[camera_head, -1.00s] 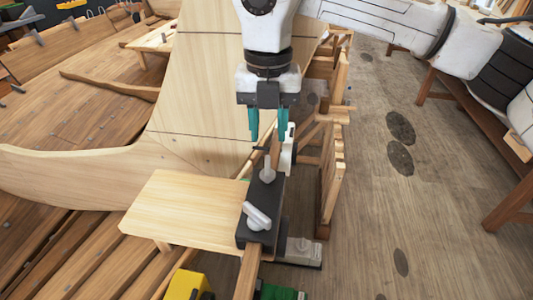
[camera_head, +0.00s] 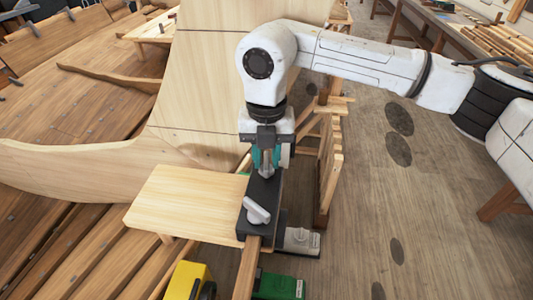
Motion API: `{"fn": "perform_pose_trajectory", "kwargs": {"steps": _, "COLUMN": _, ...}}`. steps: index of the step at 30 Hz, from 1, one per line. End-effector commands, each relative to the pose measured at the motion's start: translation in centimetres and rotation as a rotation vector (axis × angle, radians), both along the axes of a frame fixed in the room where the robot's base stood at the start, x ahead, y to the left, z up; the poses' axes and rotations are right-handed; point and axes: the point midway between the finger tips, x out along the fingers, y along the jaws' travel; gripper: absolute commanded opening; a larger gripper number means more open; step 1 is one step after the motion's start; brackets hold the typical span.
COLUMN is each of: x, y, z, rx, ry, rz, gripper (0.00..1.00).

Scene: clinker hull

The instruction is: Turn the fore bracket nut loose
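A dark bracket block (camera_head: 263,190) sits at the right end of a pale board and carries two light grey lever-like nuts. The near one (camera_head: 257,211) lies slanted on the block. The far one (camera_head: 265,171) stands more upright, directly under my gripper. My gripper (camera_head: 266,163) points down with its teal fingers on either side of the far nut's top. The fingers look close to it, but I cannot tell whether they touch or grip it. The frame does not label which nut is the fore one.
The pale board (camera_head: 185,203) lies left of the bracket. A tall pale wooden panel (camera_head: 205,90) rises behind. Wooden trestles (camera_head: 330,165) stand at right, with a grey item (camera_head: 299,240) low beside the bracket. Yellow (camera_head: 188,283) and green (camera_head: 278,287) items are at the front. The right floor is open.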

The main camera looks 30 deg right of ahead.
Motion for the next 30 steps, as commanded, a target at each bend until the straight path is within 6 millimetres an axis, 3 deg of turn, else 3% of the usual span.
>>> {"fn": "perform_pose_trajectory", "kwargs": {"steps": 8, "x": 0.00, "y": 0.00, "z": 0.03, "rx": 0.000, "ry": 0.000, "rz": 0.000, "gripper": 0.00}}
{"fn": "perform_pose_trajectory", "kwargs": {"steps": 20, "x": 0.03, "y": -0.01, "z": -0.06, "rx": 0.000, "ry": -0.001, "rz": 0.015, "gripper": 0.00}}
{"fn": "perform_pose_trajectory", "kwargs": {"steps": 30, "x": 0.08, "y": -0.06, "z": -0.39, "rx": -0.002, "ry": -0.002, "rz": 0.188, "gripper": 0.00}}
